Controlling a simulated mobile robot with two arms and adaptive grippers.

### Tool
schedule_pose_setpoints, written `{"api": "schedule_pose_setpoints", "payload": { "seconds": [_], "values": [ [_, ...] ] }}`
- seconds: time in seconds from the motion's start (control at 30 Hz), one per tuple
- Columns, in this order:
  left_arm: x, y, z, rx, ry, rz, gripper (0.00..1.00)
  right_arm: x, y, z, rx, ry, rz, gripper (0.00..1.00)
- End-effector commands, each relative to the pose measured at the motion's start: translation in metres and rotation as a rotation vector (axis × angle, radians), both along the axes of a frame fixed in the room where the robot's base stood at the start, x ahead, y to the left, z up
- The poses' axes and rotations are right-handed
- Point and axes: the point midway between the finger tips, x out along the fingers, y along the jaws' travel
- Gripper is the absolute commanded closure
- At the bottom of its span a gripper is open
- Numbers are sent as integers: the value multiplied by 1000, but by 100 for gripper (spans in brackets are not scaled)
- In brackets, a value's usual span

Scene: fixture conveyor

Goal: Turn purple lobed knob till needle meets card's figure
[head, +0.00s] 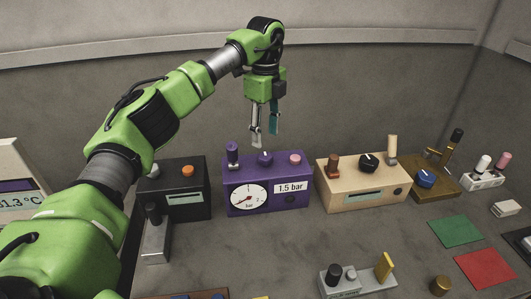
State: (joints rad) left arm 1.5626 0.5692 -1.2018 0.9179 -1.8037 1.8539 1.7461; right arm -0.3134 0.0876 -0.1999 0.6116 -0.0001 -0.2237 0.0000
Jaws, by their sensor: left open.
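The purple box (266,204) stands on the bench in the middle of the head view. Its front carries a round white gauge (249,198) marked bar and a white card (291,187) reading 1.5 bar. The gauge's needle is too small to read surely. The purple lobed knob (265,158) sits on the box's top, between a purple post and a pink knob. My left gripper (264,140) points down above the box, just above the lobed knob, open and apparently empty. Whether a fingertip touches the knob cannot be told. My right gripper is not in view.
A black box (182,204) with an orange knob stands to the left, and a beige box (350,194) with a dark knob to the right. A green mat (455,231) and a red mat (486,268) lie at the right. Bare bench lies before the purple box.

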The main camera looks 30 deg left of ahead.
Motion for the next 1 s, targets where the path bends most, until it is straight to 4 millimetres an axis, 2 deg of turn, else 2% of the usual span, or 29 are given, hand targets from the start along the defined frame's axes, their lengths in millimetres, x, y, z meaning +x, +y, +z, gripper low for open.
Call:
{"api": "schedule_pose_setpoints", "payload": {
  "seconds": [0.2, 0.4, 0.6, 0.83, 0.97, 1.0],
  "values": [
    [-1, 1, -46, 2, 5, 0, 55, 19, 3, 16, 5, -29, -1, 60],
    [0, 0, -73, 0, 2, 1, 55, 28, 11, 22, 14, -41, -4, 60],
    [0, 0, -83, 0, 0, 0, 55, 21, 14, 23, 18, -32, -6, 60],
    [0, 0, -84, 0, 0, 0, 55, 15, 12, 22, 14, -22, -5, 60],
    [0, 0, -83, 0, 0, 0, 89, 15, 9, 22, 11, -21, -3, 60],
    [0, 0, -83, 0, 0, 0, 94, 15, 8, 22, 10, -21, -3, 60]
  ]
}}
